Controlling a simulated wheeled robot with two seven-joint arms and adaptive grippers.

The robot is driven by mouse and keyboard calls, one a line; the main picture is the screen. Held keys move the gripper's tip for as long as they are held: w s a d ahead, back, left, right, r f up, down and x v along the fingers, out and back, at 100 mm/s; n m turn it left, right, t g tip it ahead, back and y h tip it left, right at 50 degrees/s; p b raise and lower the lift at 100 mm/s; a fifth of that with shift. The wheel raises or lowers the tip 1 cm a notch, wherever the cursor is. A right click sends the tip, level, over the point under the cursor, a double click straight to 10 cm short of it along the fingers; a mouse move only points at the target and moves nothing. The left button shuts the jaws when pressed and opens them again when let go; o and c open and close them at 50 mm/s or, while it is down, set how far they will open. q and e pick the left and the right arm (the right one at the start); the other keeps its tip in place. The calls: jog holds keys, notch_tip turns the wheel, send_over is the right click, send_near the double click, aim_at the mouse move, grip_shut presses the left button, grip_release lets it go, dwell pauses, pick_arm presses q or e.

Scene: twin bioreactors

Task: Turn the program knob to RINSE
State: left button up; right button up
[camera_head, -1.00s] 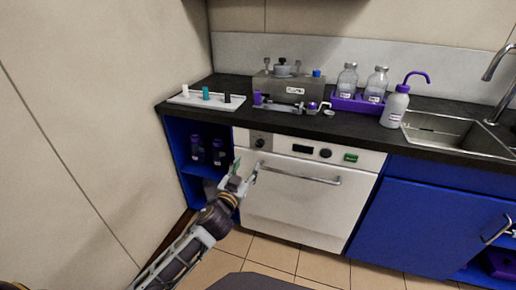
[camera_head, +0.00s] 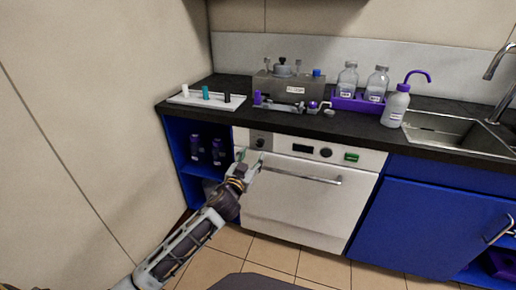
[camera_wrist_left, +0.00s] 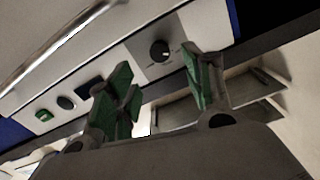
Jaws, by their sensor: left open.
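The dishwasher's front panel has a dark round knob (camera_head: 260,143) on a grey plate at its left end; I take this as the program knob. In the left wrist view the knob (camera_wrist_left: 160,50) has a pale pointer mark and small labels too blurred to read. My left gripper (camera_head: 250,157) is open and empty, just below and in front of this knob. In the wrist view its green-padded fingers (camera_wrist_left: 156,75) stand on either side of the knob, apart from it. My right gripper is not in view.
A second dark knob (camera_head: 326,152), a display (camera_head: 303,148) and a green button (camera_head: 351,157) sit further right on the panel. The door handle (camera_head: 300,175) runs just below. The black counter (camera_head: 225,85) above holds a rack, bottles and a device.

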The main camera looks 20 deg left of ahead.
aim_at(259, 145)
pick_arm(q)
jog(key=w, duration=0.4)
jog(key=shift+b, duration=0.4)
jog(key=shift+w, duration=0.6)
jog(key=shift+w+d+b, duration=0.1)
jog(key=shift+w+b, duration=0.25)
jog(key=shift+w, duration=1)
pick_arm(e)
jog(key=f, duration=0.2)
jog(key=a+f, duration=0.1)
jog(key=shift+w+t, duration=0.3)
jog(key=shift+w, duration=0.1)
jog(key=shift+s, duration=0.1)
pick_arm(q)
jog(key=shift+c, duration=0.4)
jog(key=c, duration=0.9)
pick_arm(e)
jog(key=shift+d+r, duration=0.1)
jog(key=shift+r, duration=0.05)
